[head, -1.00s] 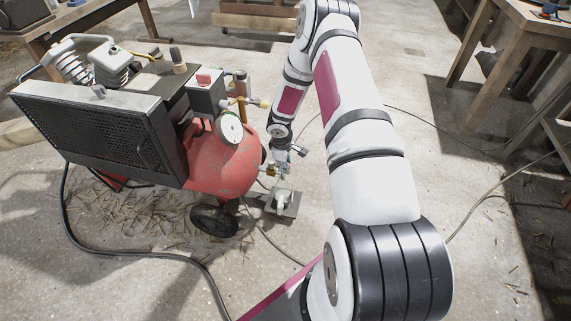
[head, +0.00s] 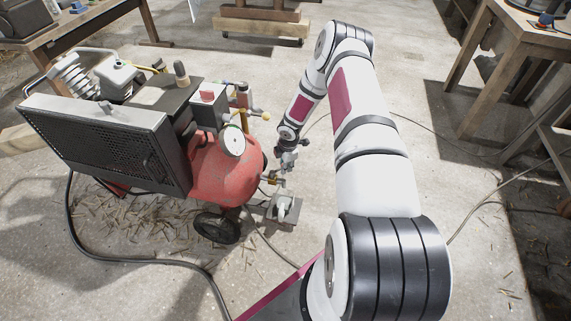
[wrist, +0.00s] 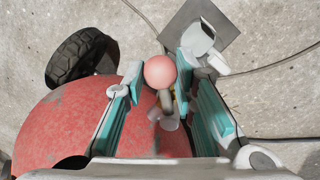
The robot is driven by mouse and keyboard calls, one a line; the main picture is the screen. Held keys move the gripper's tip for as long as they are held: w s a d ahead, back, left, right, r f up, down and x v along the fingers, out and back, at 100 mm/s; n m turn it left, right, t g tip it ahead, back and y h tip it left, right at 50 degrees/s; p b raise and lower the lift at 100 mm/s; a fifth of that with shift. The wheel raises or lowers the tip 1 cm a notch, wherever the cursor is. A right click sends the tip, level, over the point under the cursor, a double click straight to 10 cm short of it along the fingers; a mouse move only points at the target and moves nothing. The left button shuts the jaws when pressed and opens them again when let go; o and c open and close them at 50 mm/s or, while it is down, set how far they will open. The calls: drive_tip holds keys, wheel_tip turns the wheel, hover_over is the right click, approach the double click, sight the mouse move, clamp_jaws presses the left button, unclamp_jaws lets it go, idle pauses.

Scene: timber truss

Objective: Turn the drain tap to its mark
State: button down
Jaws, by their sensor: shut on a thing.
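The drain tap (head: 270,179) is a small brass-coloured fitting low on the right end of the red compressor tank (head: 225,165). In the wrist view its round pinkish-red knob (wrist: 160,71) sits between my teal-padded fingertips, with a short metallic stem below it. My gripper (head: 287,165) is at the tap, beside the tank end, and is shut on the knob; it also shows in the wrist view (wrist: 161,78). The fingers partly hide the tap body. I cannot make out the mark in either view.
A pale cup-like vessel (head: 283,206) stands on a dark square plate (head: 294,216) just below the tap. A black wheel (head: 217,228) is close to the left. Thin cables run over the concrete floor. The floor to the right is mostly clear; wooden tables stand beyond.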

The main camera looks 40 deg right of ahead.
drive_tip(key=shift+w+a+n+y+b, duration=0.2)
drive_tip(key=shift+w+n+b, duration=0.45)
drive_tip(key=shift+n, duration=0.7)
drive_tip(key=shift+w+a+n+y+b, duration=0.15)
drive_tip(key=shift+w+n+y+b, duration=0.3)
drive_tip(key=shift+n, duration=0.85)
drive_tip(key=shift+w+a+n+y+b, duration=0.15)
drive_tip(key=shift+w+n+b, duration=0.6)
drive_tip(key=shift+n, duration=0.6)
drive_tip(key=shift+w+a, duration=0.1)
drive_tip(key=c, duration=1.3)
unclamp_jaws()
drive_tip(key=v, duration=1.2)
drive_tip(key=shift+w+r, duration=0.1)
